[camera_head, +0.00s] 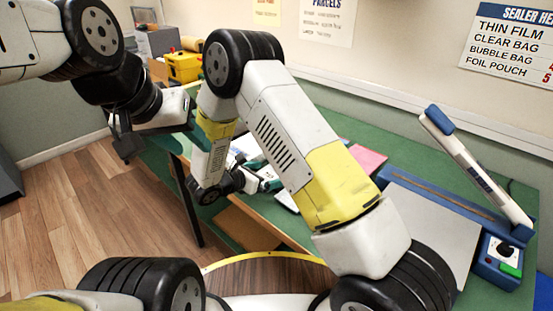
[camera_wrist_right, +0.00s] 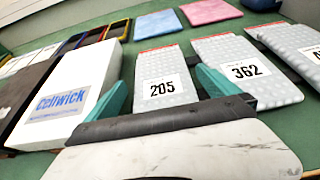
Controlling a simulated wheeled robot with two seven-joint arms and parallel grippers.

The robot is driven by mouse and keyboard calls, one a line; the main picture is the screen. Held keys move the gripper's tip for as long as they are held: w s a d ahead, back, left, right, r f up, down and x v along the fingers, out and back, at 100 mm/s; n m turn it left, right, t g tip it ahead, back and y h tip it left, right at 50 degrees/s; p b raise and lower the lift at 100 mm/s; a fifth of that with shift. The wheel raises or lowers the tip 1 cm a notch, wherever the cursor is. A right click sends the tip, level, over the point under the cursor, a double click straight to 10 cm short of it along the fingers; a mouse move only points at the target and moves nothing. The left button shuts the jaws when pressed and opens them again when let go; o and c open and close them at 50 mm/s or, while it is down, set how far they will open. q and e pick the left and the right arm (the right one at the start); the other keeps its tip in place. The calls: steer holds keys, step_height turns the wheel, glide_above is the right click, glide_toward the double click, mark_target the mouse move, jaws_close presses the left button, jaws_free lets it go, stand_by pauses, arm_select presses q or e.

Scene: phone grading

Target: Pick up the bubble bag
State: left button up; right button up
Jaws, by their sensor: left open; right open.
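In the right wrist view, three grey bubble-patterned bags lie side by side on the green table. One is labelled 205 (camera_wrist_right: 165,65), one is labelled 362 (camera_wrist_right: 232,52), and a third bag (camera_wrist_right: 285,45) is cut off at the right edge. My right gripper (camera_wrist_right: 163,92) is open and empty, its teal fingers spread on either side of the 205 bag's near part; contact cannot be told. In the head view my right gripper (camera_head: 262,183) is over the table, partly hidden by my arm. My left gripper (camera_head: 124,138) is open and empty, off the table's left end.
A white Cellwick box (camera_wrist_right: 75,95) lies left of the bags. Pink (camera_wrist_right: 212,11) and blue (camera_wrist_right: 158,23) pouches and several dark phones lie behind. A heat sealer (camera_head: 475,165) with a raised arm stands at the right. A yellow case (camera_head: 184,67) is at the far end.

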mark_target(271, 174)
steer(key=shift+x, duration=0.85)
steer(key=c, duration=1.5)
steer(key=shift+o, duration=0.2)
steer(key=shift+r, duration=0.1)
step_height(271, 174, up, 10)
